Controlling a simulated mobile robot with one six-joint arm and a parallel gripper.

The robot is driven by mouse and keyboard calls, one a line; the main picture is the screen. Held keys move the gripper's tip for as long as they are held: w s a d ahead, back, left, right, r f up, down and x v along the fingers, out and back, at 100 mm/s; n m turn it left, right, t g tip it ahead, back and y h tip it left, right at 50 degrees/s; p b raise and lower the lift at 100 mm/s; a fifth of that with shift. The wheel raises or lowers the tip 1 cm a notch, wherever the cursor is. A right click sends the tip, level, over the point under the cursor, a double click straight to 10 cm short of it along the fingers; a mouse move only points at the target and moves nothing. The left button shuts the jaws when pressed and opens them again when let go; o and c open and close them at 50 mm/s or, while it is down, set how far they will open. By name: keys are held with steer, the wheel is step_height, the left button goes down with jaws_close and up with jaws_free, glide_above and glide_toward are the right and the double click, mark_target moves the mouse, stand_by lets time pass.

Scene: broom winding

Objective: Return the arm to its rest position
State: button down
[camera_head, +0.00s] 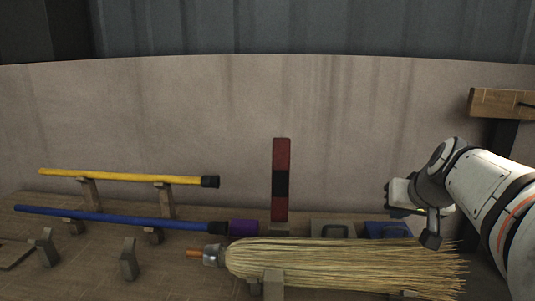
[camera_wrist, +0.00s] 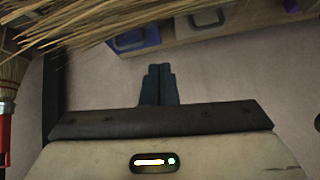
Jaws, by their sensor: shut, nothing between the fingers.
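My arm reaches in from the right edge of the head view, its white links bent over the right end of the bench. My gripper (camera_wrist: 160,72) shows in the wrist view with its two dark fingers together and nothing between them. In the head view my gripper is small and partly hidden by my wrist, above the straw broom head (camera_head: 340,258) and near the blue bin (camera_head: 388,230). The straw also crosses the top of the wrist view, apart from the fingers.
A yellow handle (camera_head: 120,176) and a blue handle (camera_head: 110,217) lie on wooden supports at left. A red and black upright block (camera_head: 281,180) stands mid-bench, near a grey bin (camera_head: 332,229). A wooden beam (camera_head: 505,104) juts in at right. Space above the left bench is clear.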

steer(key=s+a+g+p, duration=0.1)
steer(key=s+a+p, duration=0.1)
steer(key=s+a+r+n+p, duration=0.1)
steer(key=s+a+p, duration=0.1)
steer(key=a+p, duration=0.1)
steer(key=s+a+r+g+p, duration=0.1)
steer(key=s+a+p, duration=0.1)
steer(key=a, duration=0.1)
steer(key=shift+a+r+g+y+p, duration=0.2)
steer(key=shift+g+y+p, duration=0.1)
steer(key=shift+y+p, duration=0.1)
steer(key=s+a+n+g+p, duration=0.1)
steer(key=s+a+g+p, duration=0.1)
steer(key=s+a+p, duration=0.3)
steer(key=s+p, duration=0.3)
steer(key=s, duration=0.1)
steer(key=shift+s+n+g, duration=0.25)
steer(key=shift+n+g, duration=0.15)
steer(key=shift+s, duration=0.1)
